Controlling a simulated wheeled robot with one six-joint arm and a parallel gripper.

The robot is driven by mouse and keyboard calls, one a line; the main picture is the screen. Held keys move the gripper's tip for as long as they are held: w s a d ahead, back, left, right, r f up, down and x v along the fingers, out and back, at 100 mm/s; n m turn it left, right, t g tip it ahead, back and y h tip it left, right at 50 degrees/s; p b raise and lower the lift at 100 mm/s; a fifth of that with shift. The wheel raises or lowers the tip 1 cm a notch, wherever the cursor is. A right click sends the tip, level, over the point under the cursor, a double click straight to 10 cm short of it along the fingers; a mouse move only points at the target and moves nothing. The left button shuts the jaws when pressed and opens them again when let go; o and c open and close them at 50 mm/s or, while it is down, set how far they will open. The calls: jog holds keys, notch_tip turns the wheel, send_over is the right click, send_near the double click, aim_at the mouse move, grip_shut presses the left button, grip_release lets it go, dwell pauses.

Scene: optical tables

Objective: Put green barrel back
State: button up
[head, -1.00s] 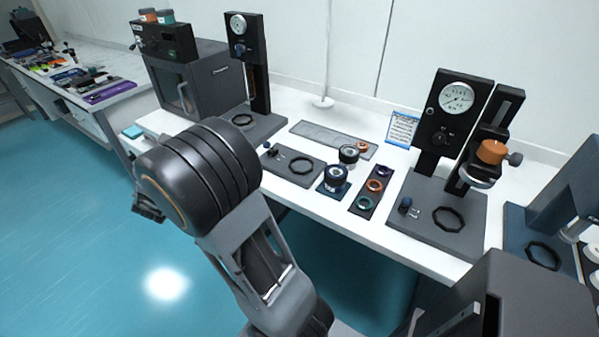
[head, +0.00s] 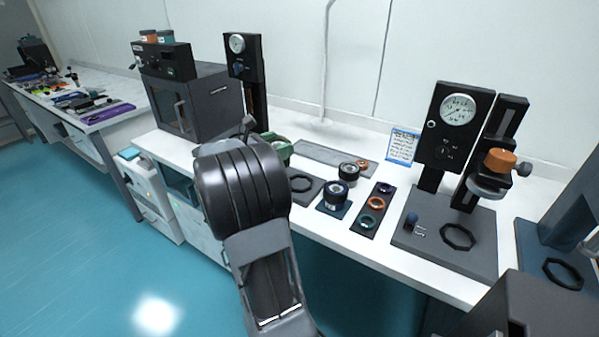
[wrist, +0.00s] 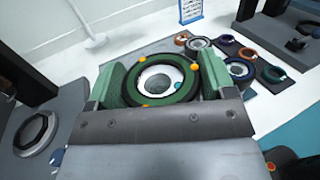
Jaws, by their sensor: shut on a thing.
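The green barrel (wrist: 187,91), a dark green ring around a pale centre with orange dots on its rim, sits between the jaws in the wrist view. My gripper (wrist: 160,76) is shut on it, one jaw on each side. In the head view some green at the end of my arm (head: 280,148) shows just past my dark wrist joint, which hides most of the gripper. The barrel appears over the bench, near a long grey strip (head: 325,153). I cannot tell whether it touches the surface below.
A dark pad with a black ring (head: 302,184) lies just right of my wrist. Dark barrels (head: 336,194) and a tray of coloured rings (head: 375,204) lie further right. A gauge stand (head: 247,60) rises behind my wrist, and another (head: 452,135) stands at the right.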

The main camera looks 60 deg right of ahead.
jog(key=s+d+f, duration=0.1)
jog(key=d+f, duration=0.1)
jog(key=f, duration=0.1)
jog(key=s+d+f+b, duration=0.1)
jog(key=f, duration=0.2)
jog(key=s+d+f, duration=0.1)
jog(key=d+f, duration=0.1)
jog(key=f, duration=0.1)
jog(key=shift+s+d+f, duration=0.15)
jog(key=shift+s+d, duration=0.15)
jog(key=shift+d, duration=0.05)
jog(key=shift+f, duration=0.3)
jog(key=shift+c, duration=0.3)
jog(key=o, duration=1.1)
